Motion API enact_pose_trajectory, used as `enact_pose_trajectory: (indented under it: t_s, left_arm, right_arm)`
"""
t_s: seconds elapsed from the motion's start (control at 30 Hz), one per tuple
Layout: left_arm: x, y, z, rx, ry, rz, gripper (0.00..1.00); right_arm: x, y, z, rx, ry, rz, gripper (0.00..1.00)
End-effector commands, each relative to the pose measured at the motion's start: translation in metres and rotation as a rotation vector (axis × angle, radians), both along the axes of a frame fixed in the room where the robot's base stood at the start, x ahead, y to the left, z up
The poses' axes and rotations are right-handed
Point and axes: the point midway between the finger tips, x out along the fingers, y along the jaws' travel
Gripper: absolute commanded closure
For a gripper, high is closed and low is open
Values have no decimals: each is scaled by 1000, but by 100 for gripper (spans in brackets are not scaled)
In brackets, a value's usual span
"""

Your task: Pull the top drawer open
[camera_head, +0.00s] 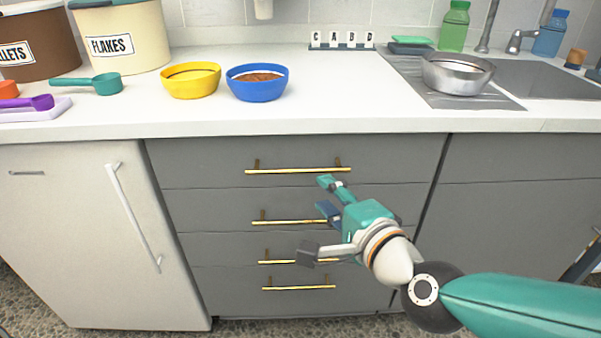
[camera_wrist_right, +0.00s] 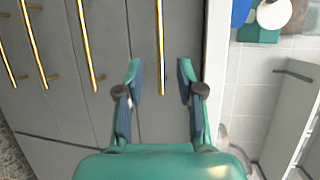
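The top drawer (camera_head: 200,162) is a grey front right under the counter and looks closed. Its gold bar handle (camera_head: 297,170) runs horizontally. My right gripper (camera_head: 326,196) is open and empty in front of the drawers, just below the right end of this handle in the head view. In the right wrist view, the top handle (camera_wrist_right: 160,40) runs down between the lines of the two open fingertips (camera_wrist_right: 159,72). I cannot tell how far the fingertips are from it. My left gripper is not in view.
Lower drawers with gold handles (camera_head: 289,221) sit beneath. A white cabinet door (camera_head: 60,230) stands at the left. On the white counter (camera_head: 330,100) are a yellow bowl (camera_head: 190,82), a blue bowl (camera_head: 256,84) and a metal bowl (camera_head: 457,75) by the sink.

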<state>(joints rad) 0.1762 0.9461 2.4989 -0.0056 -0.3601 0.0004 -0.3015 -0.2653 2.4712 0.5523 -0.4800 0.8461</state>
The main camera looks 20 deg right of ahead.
Motion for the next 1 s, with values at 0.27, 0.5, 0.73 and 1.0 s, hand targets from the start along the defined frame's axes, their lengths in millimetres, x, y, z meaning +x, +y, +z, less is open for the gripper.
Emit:
enact_pose_trajectory:
  t_s: [0.27, 0.5, 0.73, 1.0]
  left_arm:
    - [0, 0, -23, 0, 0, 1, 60]
    - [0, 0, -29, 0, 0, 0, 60]
    - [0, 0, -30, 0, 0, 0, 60]
    - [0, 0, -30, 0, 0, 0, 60]
  right_arm:
    - [61, 7, -17, -1, 4, -1, 63]
    - [97, 11, -21, 1, 2, -1, 63]
    - [109, 13, -22, 0, 0, 0, 63]
    - [109, 13, -21, 0, 1, 0, 68]
